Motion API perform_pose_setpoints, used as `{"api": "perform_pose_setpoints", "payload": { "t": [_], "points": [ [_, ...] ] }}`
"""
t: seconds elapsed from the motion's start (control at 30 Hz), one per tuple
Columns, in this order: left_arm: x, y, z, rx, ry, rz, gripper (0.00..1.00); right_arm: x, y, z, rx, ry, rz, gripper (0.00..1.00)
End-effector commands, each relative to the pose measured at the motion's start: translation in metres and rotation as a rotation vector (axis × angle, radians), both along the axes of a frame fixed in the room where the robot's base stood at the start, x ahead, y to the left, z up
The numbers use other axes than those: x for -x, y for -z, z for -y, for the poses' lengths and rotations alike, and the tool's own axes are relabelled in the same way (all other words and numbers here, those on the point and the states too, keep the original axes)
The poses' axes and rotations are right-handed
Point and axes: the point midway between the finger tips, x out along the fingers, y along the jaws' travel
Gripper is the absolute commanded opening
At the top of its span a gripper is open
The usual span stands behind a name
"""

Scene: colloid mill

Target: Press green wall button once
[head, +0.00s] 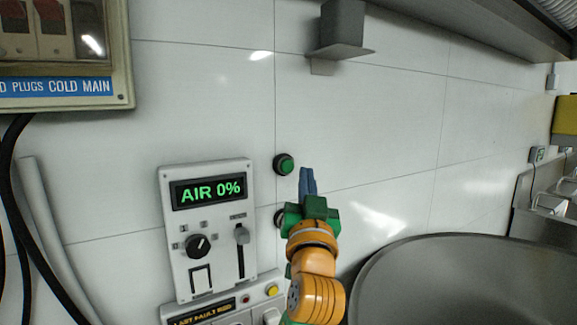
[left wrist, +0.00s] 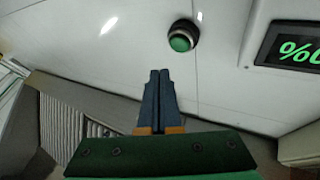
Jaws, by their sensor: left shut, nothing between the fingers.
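The green wall button (head: 284,164) is a round green cap in a dark ring on the white tiled wall, right of the AIR 0% panel. It also shows in the left wrist view (left wrist: 181,41), above and a little right of the fingertips. My left gripper (head: 307,170) is shut and empty, with its blue fingers together. In the head view its tips are just right of the button. In the left wrist view the shut fingers (left wrist: 159,74) appear apart from the button. My right gripper is not in view.
A white control panel (head: 207,228) with an AIR 0% display, knob and slider is left of the button. A second dark round button (head: 279,217) is below, partly hidden by my gripper. A large metal vessel (head: 450,270) is at lower right. A grey bracket (head: 341,30) sticks out above.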

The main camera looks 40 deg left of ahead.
Motion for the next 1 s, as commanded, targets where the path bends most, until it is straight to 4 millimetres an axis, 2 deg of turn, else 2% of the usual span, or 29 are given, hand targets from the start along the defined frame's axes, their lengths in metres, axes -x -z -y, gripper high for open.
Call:
{"api": "perform_pose_setpoints", "payload": {
  "t": [0.1,0.3,1.0],
  "points": [
    [-0.006,0.000,-0.014,0.000,-0.002,-0.002,0.00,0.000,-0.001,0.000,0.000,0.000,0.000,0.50],
    [-0.011,0.000,-0.026,0.000,0.000,0.000,0.00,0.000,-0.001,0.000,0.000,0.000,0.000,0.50],
    [-0.012,0.000,-0.028,0.001,0.000,0.001,0.00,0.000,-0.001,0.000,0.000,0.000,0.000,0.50]
  ]
}}
